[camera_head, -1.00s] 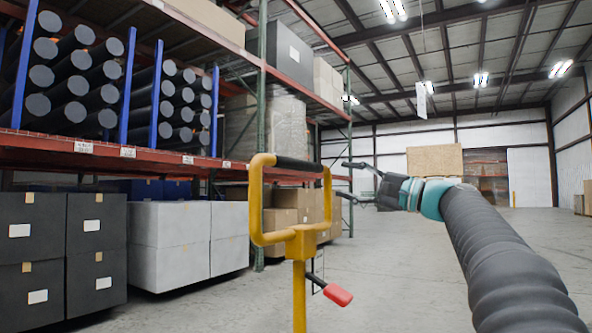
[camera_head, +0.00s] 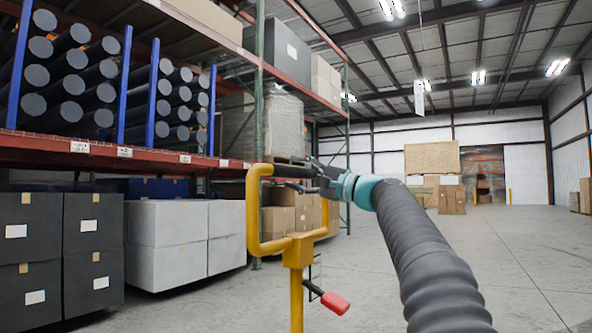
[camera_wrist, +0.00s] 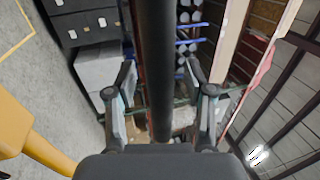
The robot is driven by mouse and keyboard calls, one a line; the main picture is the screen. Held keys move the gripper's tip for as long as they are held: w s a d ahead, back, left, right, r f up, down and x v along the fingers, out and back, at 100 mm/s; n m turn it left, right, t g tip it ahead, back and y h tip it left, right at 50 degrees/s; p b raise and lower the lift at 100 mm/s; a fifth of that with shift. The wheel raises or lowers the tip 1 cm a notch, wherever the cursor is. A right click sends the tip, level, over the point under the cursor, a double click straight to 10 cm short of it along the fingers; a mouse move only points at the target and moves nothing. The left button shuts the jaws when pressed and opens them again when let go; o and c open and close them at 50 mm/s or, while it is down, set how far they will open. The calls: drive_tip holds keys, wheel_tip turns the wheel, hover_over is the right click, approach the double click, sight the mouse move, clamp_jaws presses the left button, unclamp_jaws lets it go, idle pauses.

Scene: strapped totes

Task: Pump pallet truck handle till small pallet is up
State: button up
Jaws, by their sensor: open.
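The yellow pallet truck handle (camera_head: 299,246) stands upright in front of me in the head view, a loop on a post with a red-tipped lever (camera_head: 334,302) below. My gripper (camera_head: 290,172) is at the top of the loop, and its fingers and wrist cover much of the dark grip bar. In the wrist view the dark bar (camera_wrist: 154,60) runs between the two open fingers of my gripper (camera_wrist: 160,95). Part of the yellow frame (camera_wrist: 30,140) shows at the left there. I cannot tell whether the fingers touch the bar. The small pallet is not in view.
A tall rack with dark rolls (camera_head: 60,80) stands at the left, with black boxes (camera_head: 92,250) and white boxes (camera_head: 170,240) under it. Brown cartons (camera_head: 285,215) stand behind the handle. The concrete floor (camera_head: 500,250) at the right is clear.

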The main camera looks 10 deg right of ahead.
drive_tip(key=shift+w+a, duration=0.2)
drive_tip(key=shift+a, duration=0.05)
clamp_jaws()
